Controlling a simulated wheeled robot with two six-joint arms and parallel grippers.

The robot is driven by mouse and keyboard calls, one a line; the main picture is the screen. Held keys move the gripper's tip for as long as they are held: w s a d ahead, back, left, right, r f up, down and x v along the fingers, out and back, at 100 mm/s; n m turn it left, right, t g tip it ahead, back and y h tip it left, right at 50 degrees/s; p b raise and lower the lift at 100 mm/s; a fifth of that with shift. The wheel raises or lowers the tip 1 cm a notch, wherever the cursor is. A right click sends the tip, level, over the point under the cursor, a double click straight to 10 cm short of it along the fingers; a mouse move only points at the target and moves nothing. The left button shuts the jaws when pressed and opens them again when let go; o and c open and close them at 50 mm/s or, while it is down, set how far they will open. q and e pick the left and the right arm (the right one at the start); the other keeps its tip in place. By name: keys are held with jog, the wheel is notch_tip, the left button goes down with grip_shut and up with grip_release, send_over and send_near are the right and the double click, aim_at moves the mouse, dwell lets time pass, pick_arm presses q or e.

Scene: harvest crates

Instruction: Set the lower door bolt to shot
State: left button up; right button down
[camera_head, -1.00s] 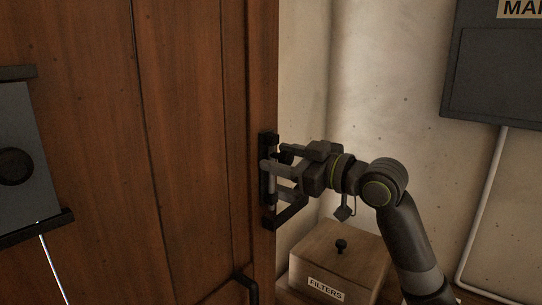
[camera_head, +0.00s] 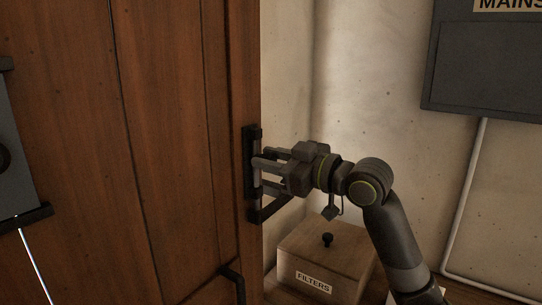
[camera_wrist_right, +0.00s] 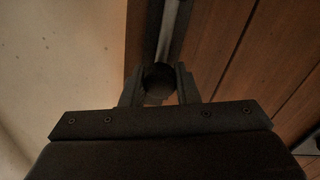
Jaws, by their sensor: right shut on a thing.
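The door bolt (camera_head: 248,150) is a dark upright fitting on the right edge of the brown wooden door (camera_head: 170,130), with a pale metal rod along it. My right gripper (camera_head: 262,174) reaches in from the right and is shut at the bolt's middle. In the right wrist view, the fingers (camera_wrist_right: 159,88) close around a dark round knob (camera_wrist_right: 158,82), with the pale rod (camera_wrist_right: 168,30) running beyond it. The fingers partly hide the bolt, so how far the rod reaches cannot be told. My left gripper is out of view.
A wooden box marked FILTERS (camera_head: 300,250) with a black knob stands below my right arm. A dark door handle (camera_head: 236,285) sits below the bolt. A grey MAINS panel (camera_head: 485,70) and a pale pipe (camera_head: 468,200) are on the right wall.

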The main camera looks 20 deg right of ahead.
aim_at(258, 172)
notch_tip(258, 172, down, 3)
jog(key=shift+f+b, duration=0.1)
jog(key=shift+b, duration=0.6)
jog(key=shift+f, duration=0.15)
jog(key=c, duration=1.4)
grip_release()
jog(key=o, duration=0.3)
jog(key=shift+w+a, duration=0.1)
jog(key=shift+w, duration=0.05)
